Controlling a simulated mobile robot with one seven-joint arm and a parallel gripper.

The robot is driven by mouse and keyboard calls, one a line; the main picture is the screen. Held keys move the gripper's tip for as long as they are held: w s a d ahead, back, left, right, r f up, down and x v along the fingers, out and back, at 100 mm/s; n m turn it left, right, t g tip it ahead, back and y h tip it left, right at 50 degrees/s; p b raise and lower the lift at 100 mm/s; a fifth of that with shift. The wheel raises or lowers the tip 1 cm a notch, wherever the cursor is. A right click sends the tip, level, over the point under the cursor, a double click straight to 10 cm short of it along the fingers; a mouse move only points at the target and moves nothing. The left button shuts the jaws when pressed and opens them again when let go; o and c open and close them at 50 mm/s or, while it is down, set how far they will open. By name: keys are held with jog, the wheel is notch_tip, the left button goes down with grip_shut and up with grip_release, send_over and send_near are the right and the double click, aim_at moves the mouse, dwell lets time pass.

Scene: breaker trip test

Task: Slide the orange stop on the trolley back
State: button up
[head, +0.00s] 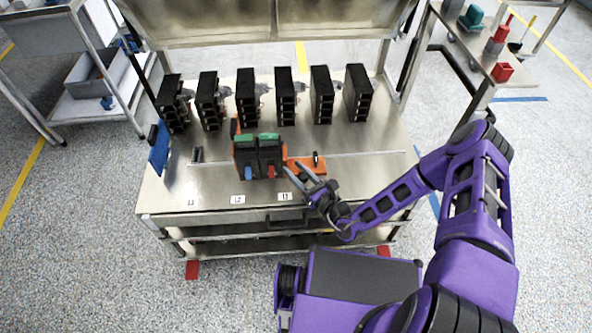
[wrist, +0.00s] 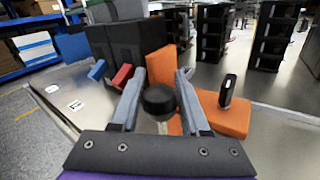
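The orange stop (head: 307,164) lies flat on the trolley top (head: 355,140), right of two black breakers (head: 258,155). In the wrist view its flat orange plate (wrist: 232,118) carries an upright black handle (wrist: 228,90), right of my fingers. An upright orange part (wrist: 165,67) stands beyond my fingertips, beside the breakers. My gripper (head: 294,170) is at the stop's near left side. In the wrist view my gripper (wrist: 161,76) is open, its fingers either side of a round black knob (wrist: 158,98) on a pale stem. Whether either finger touches the knob is unclear.
Several tall black units (head: 283,97) stand in a row along the trolley's back. The breakers have green tops, one blue lever (head: 248,173) and one red lever (head: 271,172). A blue panel (head: 158,148) is at the left edge. The trolley's right side is clear.

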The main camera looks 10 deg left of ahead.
grip_shut()
dwell(1.1)
